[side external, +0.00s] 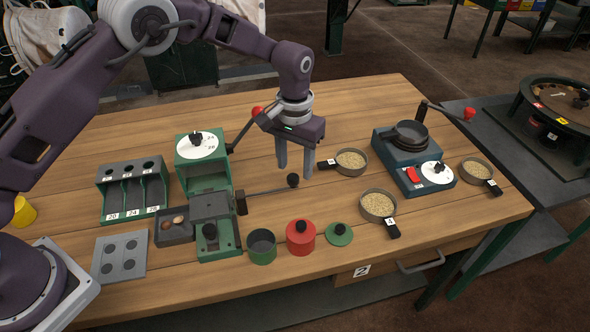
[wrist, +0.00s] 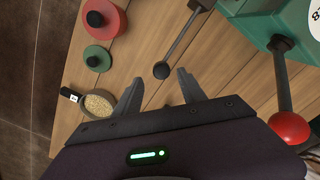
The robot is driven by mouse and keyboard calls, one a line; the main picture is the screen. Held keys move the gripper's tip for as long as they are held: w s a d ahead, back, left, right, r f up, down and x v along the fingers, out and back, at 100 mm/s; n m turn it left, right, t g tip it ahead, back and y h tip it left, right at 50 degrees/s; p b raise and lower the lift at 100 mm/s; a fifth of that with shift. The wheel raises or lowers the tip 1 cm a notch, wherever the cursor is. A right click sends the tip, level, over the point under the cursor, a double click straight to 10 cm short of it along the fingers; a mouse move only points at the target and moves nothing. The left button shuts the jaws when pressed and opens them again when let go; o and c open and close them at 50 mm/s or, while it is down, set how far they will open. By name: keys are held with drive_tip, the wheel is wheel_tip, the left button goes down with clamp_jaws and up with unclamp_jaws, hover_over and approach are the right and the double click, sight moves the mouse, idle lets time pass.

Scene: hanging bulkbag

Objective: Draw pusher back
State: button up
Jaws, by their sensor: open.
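The pusher is a thin dark rod (side external: 266,190) with a round black knob (side external: 293,181). It sticks out to the right from the green machine (side external: 210,182) with the white dial. In the wrist view the knob (wrist: 161,70) shows just beyond the fingertips, in line with the gap between them, with the rod (wrist: 180,38) running up to the machine. My gripper (side external: 295,172) is open, pointing down and empty. Its fingertips appear just above the knob in the side view. I see no contact with it.
A red-knobbed lever (side external: 257,111) rises from the machine near my gripper. A green cup (side external: 262,246), red canister (side external: 300,237) and green lid (side external: 339,234) stand in front. Pans of grain (side external: 351,161) and a burner unit (side external: 414,165) are to the right. The table behind my gripper is clear.

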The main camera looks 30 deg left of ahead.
wheel_tip(320, 180, up, 4)
drive_tip(key=shift+r, duration=0.25)
drive_tip(key=s+a+r+t, duration=0.1)
drive_tip(key=s+a+r, duration=0.3)
drive_tip(key=s+r, duration=0.45)
drive_tip(key=s+a+r+t, duration=0.2)
drive_tip(key=s+a+r, duration=0.3)
drive_tip(key=r, duration=0.6)
drive_tip(key=s+a+f+t, duration=0.1)
drive_tip(key=s+a, duration=0.3)
drive_tip(key=s, duration=1.6)
drive_tip(key=shift+s+t, duration=0.15)
drive_tip(key=shift+t, duration=0.65)
